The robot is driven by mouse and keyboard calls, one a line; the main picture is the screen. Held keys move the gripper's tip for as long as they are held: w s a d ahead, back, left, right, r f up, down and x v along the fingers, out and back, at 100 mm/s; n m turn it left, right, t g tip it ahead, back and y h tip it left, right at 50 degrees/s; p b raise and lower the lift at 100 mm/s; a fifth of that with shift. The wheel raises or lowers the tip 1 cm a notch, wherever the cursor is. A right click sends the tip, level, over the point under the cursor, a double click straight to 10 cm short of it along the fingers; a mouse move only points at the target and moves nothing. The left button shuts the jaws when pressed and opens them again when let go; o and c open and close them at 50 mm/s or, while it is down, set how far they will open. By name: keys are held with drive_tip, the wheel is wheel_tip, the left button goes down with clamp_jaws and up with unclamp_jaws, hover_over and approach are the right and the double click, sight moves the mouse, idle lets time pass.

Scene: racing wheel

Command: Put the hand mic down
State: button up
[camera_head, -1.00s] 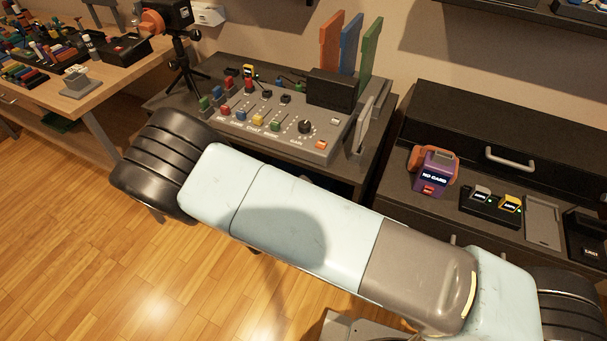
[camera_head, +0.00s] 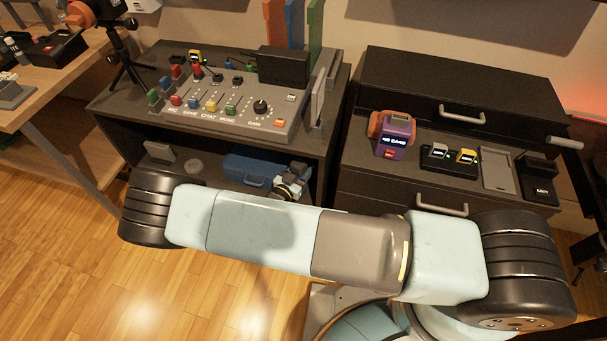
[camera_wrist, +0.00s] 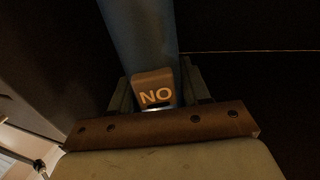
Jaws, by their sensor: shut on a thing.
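In the wrist view my gripper (camera_wrist: 157,76) is shut on a small tan block marked "NO" (camera_wrist: 154,90). A long blue shape (camera_wrist: 138,32) runs up behind the block; I cannot tell whether it belongs to it. The held thing is likely the hand mic, but its full shape is hidden. In the head view my upper arm crosses the lower middle, and small pale and dark parts, apparently of my wrist, show at the right end of the open shelf (camera_head: 175,135). My fingers and the held thing cannot be made out there.
The mixer console (camera_head: 222,100) stands on the desk top. A blue case (camera_head: 245,169) lies on the shelf beneath. On the drawer unit (camera_head: 430,188) at right are a purple "NO CARD" device (camera_head: 396,136), a charger (camera_head: 449,159) and an empty grey tray (camera_head: 498,171).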

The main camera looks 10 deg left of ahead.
drive_tip(key=shift+w+d+f, duration=0.1)
drive_tip(key=shift+w+f, duration=0.05)
drive_tip(key=shift+f, duration=1.6)
drive_tip(key=o, duration=1.2)
drive_tip(key=shift+f, duration=0.1)
drive_tip(key=v, duration=1.2)
